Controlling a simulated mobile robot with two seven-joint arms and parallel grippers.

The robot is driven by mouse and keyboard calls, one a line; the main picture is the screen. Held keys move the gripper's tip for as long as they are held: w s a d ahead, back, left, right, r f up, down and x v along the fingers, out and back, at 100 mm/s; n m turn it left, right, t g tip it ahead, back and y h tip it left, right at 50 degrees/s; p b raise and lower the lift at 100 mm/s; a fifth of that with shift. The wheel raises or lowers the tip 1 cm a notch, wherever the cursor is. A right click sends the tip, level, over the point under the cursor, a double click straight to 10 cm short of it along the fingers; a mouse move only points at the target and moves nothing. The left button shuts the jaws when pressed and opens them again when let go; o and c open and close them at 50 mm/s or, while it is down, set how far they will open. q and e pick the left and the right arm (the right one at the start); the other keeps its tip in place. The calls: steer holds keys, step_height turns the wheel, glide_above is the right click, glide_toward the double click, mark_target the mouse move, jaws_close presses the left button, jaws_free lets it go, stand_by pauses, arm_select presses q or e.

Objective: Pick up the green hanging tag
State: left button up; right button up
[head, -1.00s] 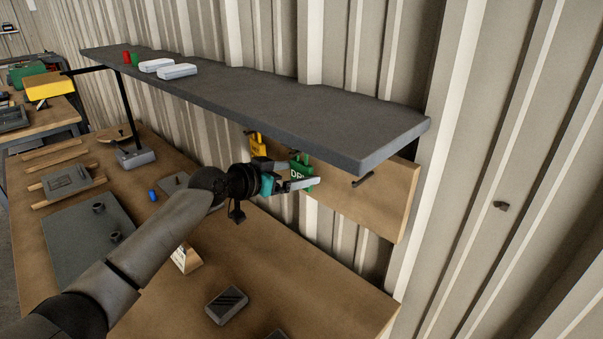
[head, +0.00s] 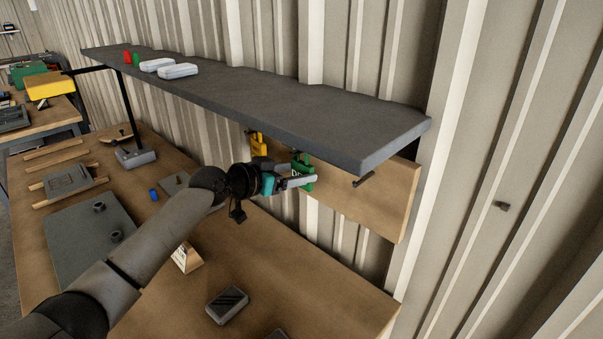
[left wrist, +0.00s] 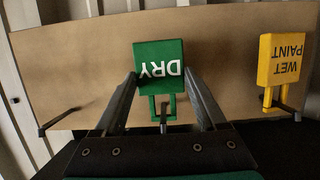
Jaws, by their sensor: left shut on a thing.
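The green hanging tag (head: 302,168), marked DRY, hangs in front of the wooden peg board under the dark shelf. It also shows upside down in the left wrist view (left wrist: 159,66), with its loop around a peg. My left gripper (head: 303,181) is shut on the tag, a finger on each side of it. In the left wrist view the fingertips (left wrist: 160,78) meet the tag's two side edges. My right gripper is not in view.
A yellow WET PAINT tag (left wrist: 284,60) hangs beside the green one; a bare peg (head: 363,180) is on the other side. The dark shelf (head: 270,100) lies close above my gripper. The wooden peg board (head: 390,195) stands behind.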

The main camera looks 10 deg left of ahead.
arm_select(q)
steer(key=shift+r, duration=0.1)
steer(key=shift+r, duration=0.6)
steer(key=shift+s+a+r, duration=0.1)
steer(key=shift+a, duration=0.05)
steer(key=s+a+b, duration=0.2)
steer(key=s+a, duration=0.7)
steer(key=s, duration=0.5)
steer(key=shift+s+a, duration=0.3)
steer(key=shift+s, duration=0.05)
